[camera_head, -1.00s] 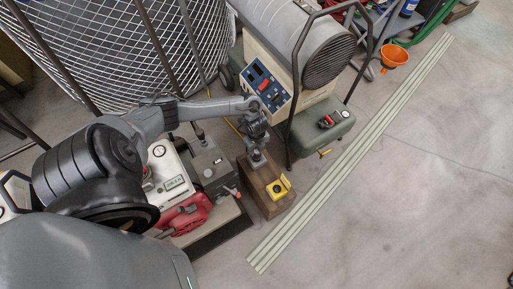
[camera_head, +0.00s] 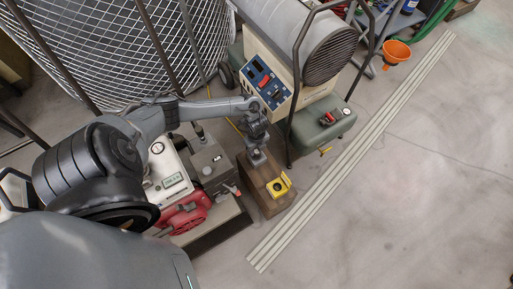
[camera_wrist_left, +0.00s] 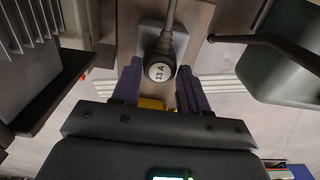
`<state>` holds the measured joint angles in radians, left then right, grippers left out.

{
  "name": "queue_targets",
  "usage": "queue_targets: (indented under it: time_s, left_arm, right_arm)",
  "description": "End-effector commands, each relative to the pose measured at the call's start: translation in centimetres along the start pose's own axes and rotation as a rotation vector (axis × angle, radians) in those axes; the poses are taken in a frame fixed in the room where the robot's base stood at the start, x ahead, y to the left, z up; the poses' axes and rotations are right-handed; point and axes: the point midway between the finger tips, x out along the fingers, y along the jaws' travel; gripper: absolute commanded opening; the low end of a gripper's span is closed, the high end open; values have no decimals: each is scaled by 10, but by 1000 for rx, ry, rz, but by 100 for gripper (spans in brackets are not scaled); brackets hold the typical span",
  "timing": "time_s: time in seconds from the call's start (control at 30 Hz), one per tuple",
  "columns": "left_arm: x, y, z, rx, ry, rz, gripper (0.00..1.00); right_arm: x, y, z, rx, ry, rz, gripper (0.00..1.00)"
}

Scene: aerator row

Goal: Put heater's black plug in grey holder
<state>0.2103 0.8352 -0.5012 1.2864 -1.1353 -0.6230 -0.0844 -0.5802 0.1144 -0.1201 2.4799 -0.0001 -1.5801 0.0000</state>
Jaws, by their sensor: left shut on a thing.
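My left gripper (camera_head: 257,157) is low over the far end of a wooden block (camera_head: 262,200). In the left wrist view its two dark fingers sit on either side of the black plug (camera_wrist_left: 160,52), which has a pale round "13 A" label and a cable. The gripper is shut on this plug. A grey holder (camera_wrist_left: 182,42) shows behind the plug in the left wrist view. The plug is at the holder, but how deep it sits is hidden. The heater (camera_head: 268,82), a grey barrel with a blue control panel, stands behind the block. My right gripper is not in view.
A yellow socket (camera_head: 279,186) is on the block's near end. A red and white machine (camera_head: 172,190) with a grey box (camera_head: 211,165) stands left of the block. A green tank (camera_head: 318,125) is to its right. Open floor lies beyond the pale strips (camera_head: 350,150).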

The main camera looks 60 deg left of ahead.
Motion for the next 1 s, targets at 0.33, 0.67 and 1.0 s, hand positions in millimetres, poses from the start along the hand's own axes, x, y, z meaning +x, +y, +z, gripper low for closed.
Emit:
queue_targets:
  time_s: [0.33,0.67,1.0]
  left_arm:
    - [4,0,0,0,0,0,64]
    - [4,0,0,0,0,0,73]
    - [-33,0,1,1,-1,-1,73]
  right_arm:
    - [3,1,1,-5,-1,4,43]
    - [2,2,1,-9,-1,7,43]
    - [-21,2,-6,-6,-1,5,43]
